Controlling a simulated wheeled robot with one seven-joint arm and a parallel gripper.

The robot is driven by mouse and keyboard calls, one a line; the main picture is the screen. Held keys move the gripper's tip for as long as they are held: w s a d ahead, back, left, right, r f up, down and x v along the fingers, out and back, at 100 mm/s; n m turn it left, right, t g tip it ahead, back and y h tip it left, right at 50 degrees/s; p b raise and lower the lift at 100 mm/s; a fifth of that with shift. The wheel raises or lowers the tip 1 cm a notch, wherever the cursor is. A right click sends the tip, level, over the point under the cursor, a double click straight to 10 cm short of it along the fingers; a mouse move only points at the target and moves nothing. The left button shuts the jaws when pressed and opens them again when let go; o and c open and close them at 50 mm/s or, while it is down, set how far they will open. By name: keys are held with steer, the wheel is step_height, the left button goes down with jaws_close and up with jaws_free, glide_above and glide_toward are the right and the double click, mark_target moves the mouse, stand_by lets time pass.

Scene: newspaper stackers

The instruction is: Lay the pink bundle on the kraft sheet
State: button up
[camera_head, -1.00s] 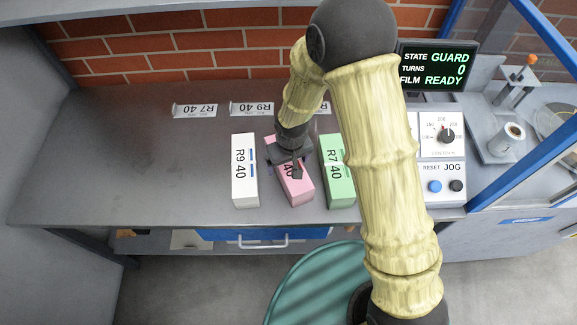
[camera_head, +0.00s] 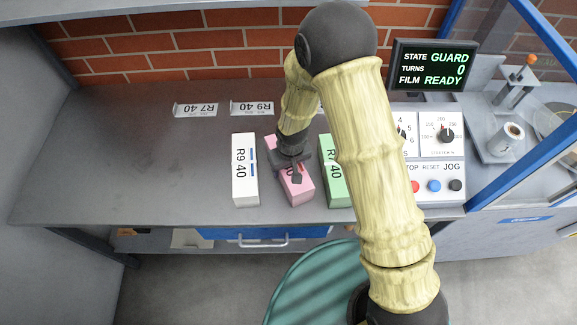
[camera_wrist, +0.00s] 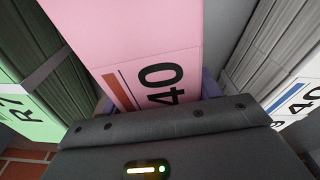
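The pink bundle (camera_head: 302,190) stands on the grey bench between a white and a green bundle, slightly askew. My gripper (camera_head: 295,168) is low over its top in the head view, hiding part of its label. In the wrist view the pink bundle (camera_wrist: 130,30) runs under the gripper, with "40" and an orange bar showing. Bluish finger parts show close along both its sides, but I cannot tell whether they press on it. The bundle rests on the bench. I cannot make out a kraft sheet in either view.
The white bundle (camera_head: 244,180) is close on the left and the green bundle (camera_head: 335,185) close on the right. Label stands (camera_head: 195,110) line the back by the brick wall. A control panel (camera_head: 437,180) and screen are at right. The bench's left side is clear.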

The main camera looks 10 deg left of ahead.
jaws_close()
steer(key=shift+r, duration=0.1)
steer(key=shift+r+b, duration=0.35)
steer(key=shift+r, duration=4.6)
